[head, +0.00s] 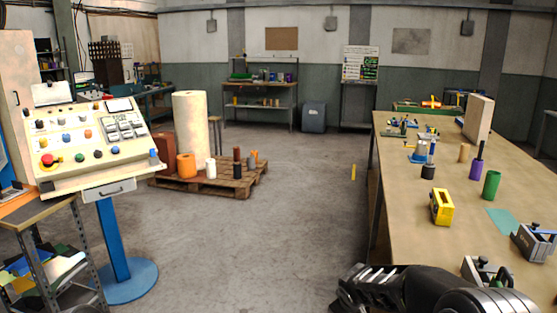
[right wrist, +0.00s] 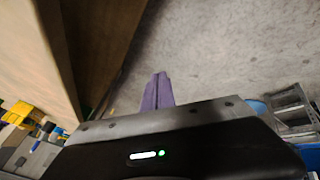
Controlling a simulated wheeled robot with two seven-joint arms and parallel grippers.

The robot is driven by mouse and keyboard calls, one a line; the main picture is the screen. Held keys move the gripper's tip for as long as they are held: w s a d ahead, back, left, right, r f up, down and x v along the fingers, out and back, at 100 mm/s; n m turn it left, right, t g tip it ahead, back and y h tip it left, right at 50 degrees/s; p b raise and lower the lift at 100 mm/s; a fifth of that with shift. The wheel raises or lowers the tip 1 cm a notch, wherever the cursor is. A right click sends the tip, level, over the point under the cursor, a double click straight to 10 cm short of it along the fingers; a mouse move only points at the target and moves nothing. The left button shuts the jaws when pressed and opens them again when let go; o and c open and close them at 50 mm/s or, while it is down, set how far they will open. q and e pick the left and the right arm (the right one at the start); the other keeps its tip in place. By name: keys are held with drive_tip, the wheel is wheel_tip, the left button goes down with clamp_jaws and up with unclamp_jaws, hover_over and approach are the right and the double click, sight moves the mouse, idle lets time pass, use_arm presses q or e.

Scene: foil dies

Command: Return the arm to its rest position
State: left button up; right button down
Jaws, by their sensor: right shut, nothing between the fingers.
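My right arm (head: 440,289) enters the head view at the bottom right, black and grey, beside the near left edge of the workbench (head: 397,170). Its fingertips cannot be made out there. In the right wrist view my right gripper (right wrist: 158,92) shows two purple fingers pressed together with nothing between them. The fingers are over bare grey floor, apart from the brown bench side at the left of that view. My left gripper and arm are not in view.
The bench holds a yellow block (head: 441,207), a green cylinder (head: 491,185), a purple cylinder (head: 476,169) and grey fixtures (head: 534,243). A control console (head: 95,145) stands left, a loaded pallet (head: 222,182) further back. The floor (head: 265,245) between is clear.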

drive_tip(key=s+a+f+m+g+y, duration=0.1)
drive_tip(key=s+a+f+y, duration=0.1)
drive_tip(key=s+a+f, duration=0.3)
drive_tip(key=s+a+f+y, duration=0.1)
drive_tip(key=s+a+f, duration=0.15)
drive_tip(key=f, duration=0.35)
drive_tip(key=s+a+f+m+g, duration=0.1)
drive_tip(key=s+f, duration=0.3)
drive_tip(key=s, duration=0.6)
drive_tip(key=s+a+f+m+g+y, duration=0.1)
drive_tip(key=s+f+m, duration=0.2)
drive_tip(key=s, duration=0.7)
drive_tip(key=s+a+f+m+g+y, duration=0.1)
drive_tip(key=s+a+f+m+g, duration=0.1)
drive_tip(key=s+f, duration=0.4)
drive_tip(key=s+m, duration=0.1)
drive_tip(key=s, duration=0.4)
